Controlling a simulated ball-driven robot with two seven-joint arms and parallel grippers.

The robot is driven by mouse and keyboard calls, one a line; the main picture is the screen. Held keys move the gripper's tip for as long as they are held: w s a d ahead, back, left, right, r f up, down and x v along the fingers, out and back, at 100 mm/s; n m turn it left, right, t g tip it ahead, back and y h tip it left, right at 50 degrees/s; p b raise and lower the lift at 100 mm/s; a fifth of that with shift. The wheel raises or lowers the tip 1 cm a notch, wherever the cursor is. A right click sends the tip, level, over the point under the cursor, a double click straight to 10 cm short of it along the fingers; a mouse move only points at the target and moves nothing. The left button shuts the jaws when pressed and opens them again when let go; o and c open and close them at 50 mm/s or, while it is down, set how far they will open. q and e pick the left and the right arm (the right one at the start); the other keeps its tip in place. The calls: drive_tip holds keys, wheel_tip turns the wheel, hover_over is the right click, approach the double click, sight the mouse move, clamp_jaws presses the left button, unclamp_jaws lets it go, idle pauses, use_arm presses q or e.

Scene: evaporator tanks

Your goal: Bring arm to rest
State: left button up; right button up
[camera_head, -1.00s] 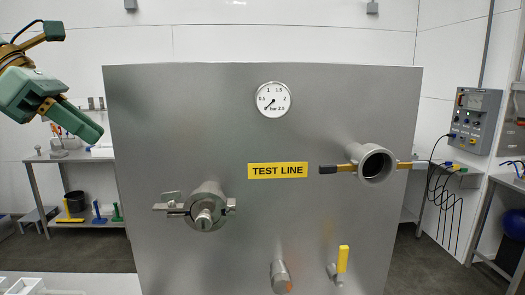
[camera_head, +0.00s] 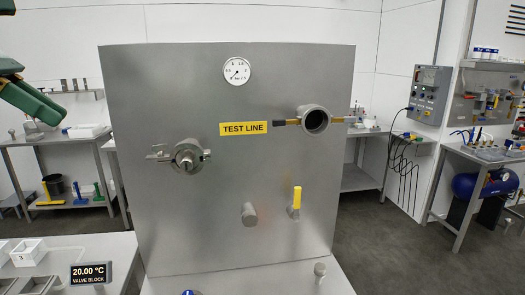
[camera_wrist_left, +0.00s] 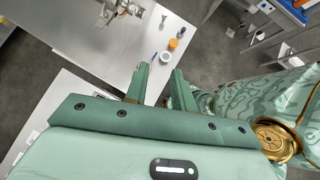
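My left gripper (camera_head: 36,106) hangs at the left edge of the head view, in front of and left of the steel test panel. It is only partly in view there. In the left wrist view its two green fingers (camera_wrist_left: 160,84) stand apart with a gap between them and nothing held. Below them show the floor and a white surface. My right gripper is in neither current view. The steel panel (camera_head: 222,95) carries a round gauge (camera_head: 237,71), a yellow TEST LINE label (camera_head: 243,128), a clamped fitting (camera_head: 188,157), an open pipe port (camera_head: 315,121) and a yellow-handled valve (camera_head: 296,201).
A side bench (camera_head: 65,136) is behind the gripper. A control box (camera_head: 417,95) and a blue tank (camera_head: 480,187) are at right. An orange-lidded jar (camera_wrist_left: 173,43) shows in the left wrist view.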

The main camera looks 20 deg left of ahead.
use_arm(q)
drive_tip(key=w+d+f+n+t+h, duration=0.35)
drive_tip(key=w+d+f+h, duration=0.45)
drive_tip(key=w+d+f, duration=0.55)
wheel_tip(320, 180, down, 14)
drive_tip(key=w+r+n+t+y, duration=0.15)
drive_tip(key=n+t+y, duration=0.7)
drive_tip(key=n, duration=0.85)
drive_tip(key=s+f+n+g+y, duration=1.1)
drive_tip(key=s+f+n, duration=0.5)
drive_tip(key=s+f, duration=0.6)
drive_tip(key=s+d+f+n+g+h, duration=0.1)
drive_tip(key=s+d+f+g+h, duration=0.15)
drive_tip(key=f, duration=1.25)
drive_tip(key=s+d+f+g+h, duration=0.2)
drive_tip(key=s+f, duration=0.1)
drive_tip(key=f, duration=1.2)
drive_tip(key=s+f+n+g, duration=0.1)
drive_tip(key=s+f, duration=0.6)
drive_tip(key=s, duration=0.2)
drive_tip(key=s+f+n+g+h, duration=0.1)
drive_tip(key=s+f+n, duration=0.1)
drive_tip(key=s+f, duration=0.5)
drive_tip(key=shift+s+a, duration=0.35)
drive_tip(key=shift+s, duration=0.9)
use_arm(e)
drive_tip(key=shift+s+a, duration=0.25)
drive_tip(key=shift+s, duration=0.1)
